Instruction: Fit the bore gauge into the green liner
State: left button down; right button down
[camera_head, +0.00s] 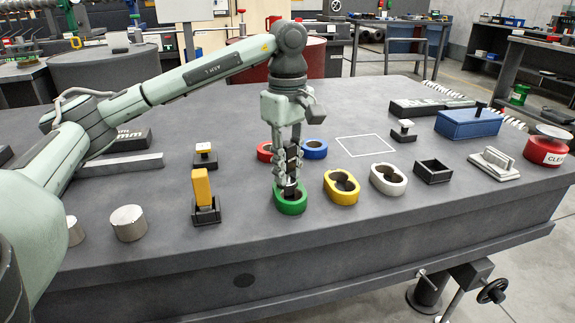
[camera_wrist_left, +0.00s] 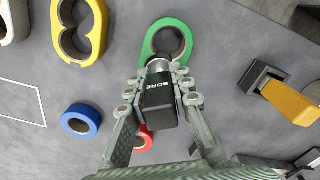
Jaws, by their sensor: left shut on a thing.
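My left gripper (camera_head: 288,180) points down over the green liner (camera_head: 290,209) and is shut on the bore gauge (camera_head: 292,156). The gauge is a dark block with a metal lower end, held roughly upright. In the left wrist view the gauge (camera_wrist_left: 158,95) shows the word BORE between the fingers of my left gripper (camera_wrist_left: 158,96). Its metal end overlaps the near part of the green liner (camera_wrist_left: 187,35), and an open bore shows beyond it. I cannot tell whether the end is inside the liner or just above it. My right gripper is not in view.
A yellow liner (camera_head: 342,196) and a white liner (camera_head: 388,187) stand to the right. A blue ring (camera_head: 315,149) and a red ring (camera_head: 264,152) are behind the gripper. A yellow-handled block in a black holder (camera_head: 206,214) stands left. A white outlined square (camera_head: 365,148) is empty.

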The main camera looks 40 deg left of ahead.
pick_arm(q)
jog(key=shift+f, duration=0.5)
jog(key=c, duration=1.3)
grip_release()
jog(key=shift+r, duration=0.1)
notch_tip(320, 180, up, 12)
